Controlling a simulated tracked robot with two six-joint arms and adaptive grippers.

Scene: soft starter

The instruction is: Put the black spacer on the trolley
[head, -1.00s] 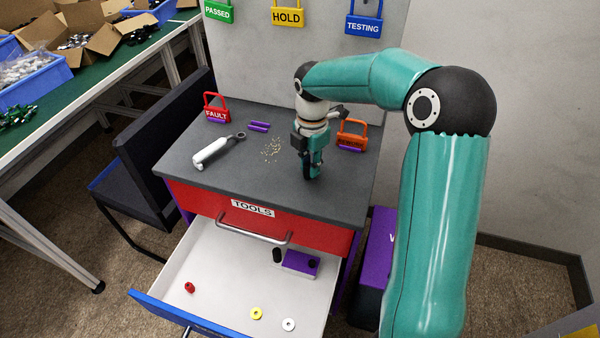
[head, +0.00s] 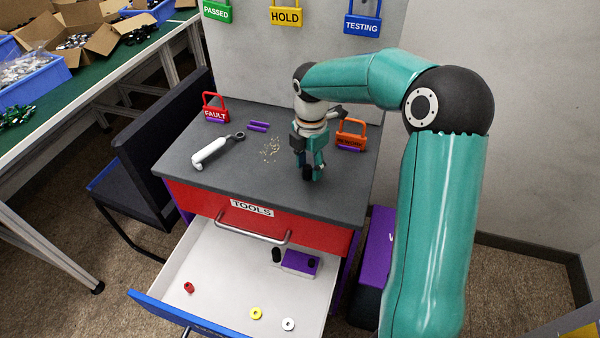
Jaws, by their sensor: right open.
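The trolley (head: 190,155) has a dark grey top, a red drawer front labelled TOOLS and an open lower drawer. My right gripper (head: 310,172) points down close over the top, right of centre, and is open. A dark shape shows at its fingertips; I cannot tell whether it is the black spacer or a fingertip. In the open drawer (head: 215,270) a small black cylinder (head: 276,254) stands beside a purple block (head: 299,262), which has another black piece (head: 311,262) at its right end. My left gripper is not in view.
On the top are an orange padlock (head: 350,135) right of the gripper, a red FAULT padlock (head: 214,107), a white-handled tool (head: 212,153), purple strips (head: 258,126) and scattered bits (head: 271,149). A red piece (head: 189,287), yellow ring (head: 256,313) and white ring (head: 288,324) lie in the drawer.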

